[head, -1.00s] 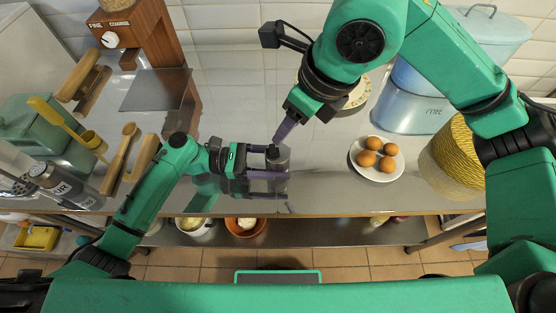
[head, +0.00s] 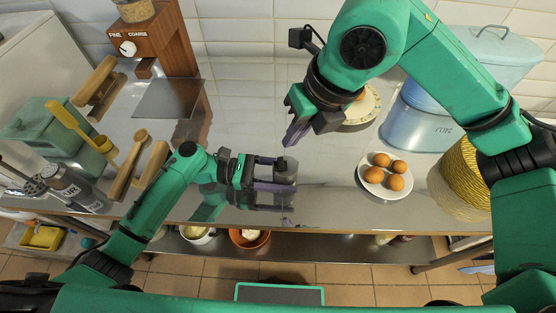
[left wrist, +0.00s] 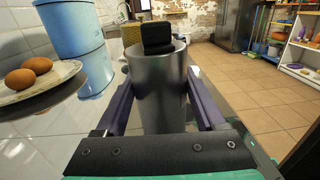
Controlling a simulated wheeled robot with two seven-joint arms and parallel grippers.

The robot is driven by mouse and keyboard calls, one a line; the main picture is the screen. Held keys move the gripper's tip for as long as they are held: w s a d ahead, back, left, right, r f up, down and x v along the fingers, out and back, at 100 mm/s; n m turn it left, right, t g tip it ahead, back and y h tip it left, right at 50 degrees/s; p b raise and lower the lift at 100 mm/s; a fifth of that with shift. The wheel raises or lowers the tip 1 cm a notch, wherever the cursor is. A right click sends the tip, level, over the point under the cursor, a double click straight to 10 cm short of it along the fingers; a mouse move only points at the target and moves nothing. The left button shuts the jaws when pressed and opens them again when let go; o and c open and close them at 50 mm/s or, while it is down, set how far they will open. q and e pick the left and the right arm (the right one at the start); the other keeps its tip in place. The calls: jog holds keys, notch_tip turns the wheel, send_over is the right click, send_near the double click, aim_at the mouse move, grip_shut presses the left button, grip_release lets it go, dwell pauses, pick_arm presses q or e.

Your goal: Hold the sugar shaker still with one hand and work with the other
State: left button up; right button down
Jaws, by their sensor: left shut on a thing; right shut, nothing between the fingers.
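The sugar shaker is a plain metal cylinder (left wrist: 158,95) with a black block-like part (left wrist: 157,37) on its top, upright in the left wrist view. My left gripper (head: 276,179) is shut around its sides, with one purple finger on each side. In the head view the shaker is mostly hidden by the fingers. My right gripper (head: 292,136) is shut and empty, just above and beyond the shaker in the head view, with a small gap between them.
A plate (head: 372,196) with several brown eggs stands right of the shaker, near a blue tin (head: 415,125). A grinder (head: 150,45), wooden-handled tools (head: 128,165) and a labelled metal shaker (head: 75,190) stand left. The counter's front edge is close to my left gripper.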

aim_at(274, 165)
jog(key=w+a+m+g, duration=0.2)
jog(key=a+m, duration=0.2)
jog(key=m, duration=1.8)
pick_arm(q)
jog(key=shift+d, duration=0.1)
pick_arm(e)
jog(key=f, duration=0.9)
jog(key=shift+s+d, duration=0.1)
jog(key=shift+d, duration=0.2)
jog(key=shift+a, duration=0.1)
